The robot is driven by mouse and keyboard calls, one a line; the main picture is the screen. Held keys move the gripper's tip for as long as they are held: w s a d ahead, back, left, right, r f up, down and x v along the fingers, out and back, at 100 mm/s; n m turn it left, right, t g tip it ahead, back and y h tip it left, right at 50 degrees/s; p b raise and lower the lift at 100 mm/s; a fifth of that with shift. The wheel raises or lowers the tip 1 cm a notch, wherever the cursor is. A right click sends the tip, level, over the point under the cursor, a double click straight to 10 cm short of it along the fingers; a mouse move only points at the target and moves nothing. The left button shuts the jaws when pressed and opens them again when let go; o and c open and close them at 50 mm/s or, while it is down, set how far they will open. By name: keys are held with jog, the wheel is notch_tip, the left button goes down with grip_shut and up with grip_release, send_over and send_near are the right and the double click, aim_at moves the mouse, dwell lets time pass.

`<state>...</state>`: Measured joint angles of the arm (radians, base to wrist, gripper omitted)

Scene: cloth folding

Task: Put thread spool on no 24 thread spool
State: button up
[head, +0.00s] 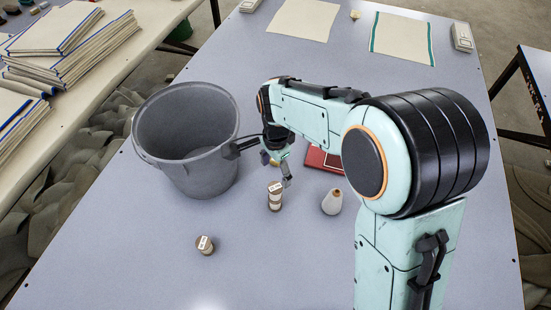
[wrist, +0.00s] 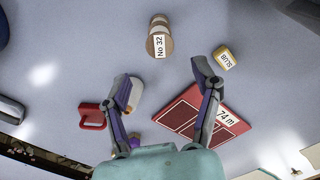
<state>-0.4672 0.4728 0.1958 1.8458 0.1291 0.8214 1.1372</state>
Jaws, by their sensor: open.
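A short stack of thread spools (head: 275,196) stands upright on the table, apparently two high. In the wrist view the spool stack (wrist: 160,38) bears a label reading No 32. Any lower label cannot be read. Another spool (head: 205,245) stands alone nearer the front, with a pale label too small to read. My gripper (head: 285,176) is just behind and above the stack, pointing down. In the wrist view my gripper (wrist: 167,82) is open, with its fingers wide apart and nothing held. The stack lies beyond the fingertips there; the lone spool is not seen.
A grey bucket (head: 197,172) stands left of the stack. A pale cone (head: 332,203) stands to its right. A red flat box (wrist: 205,125), a small yellow box (wrist: 226,57) and a red object (wrist: 91,117) lie near my gripper.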

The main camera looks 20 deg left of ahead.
aim_at(276, 187)
jog(key=s+d+r+n, duration=0.2)
jog(key=d+r, duration=0.5)
jog(key=r, duration=0.1)
jog(key=s+d+r+n, duration=0.1)
jog(key=s+d+n, duration=0.5)
jog(key=s+d, duration=0.6)
jog(key=s, duration=0.4)
jog(key=shift+s+d+y, duration=0.25)
jog(key=shift+d+y, duration=0.15)
jog(key=shift+o, duration=0.4)
jog(key=shift+r, duration=0.1)
dwell(0.6)
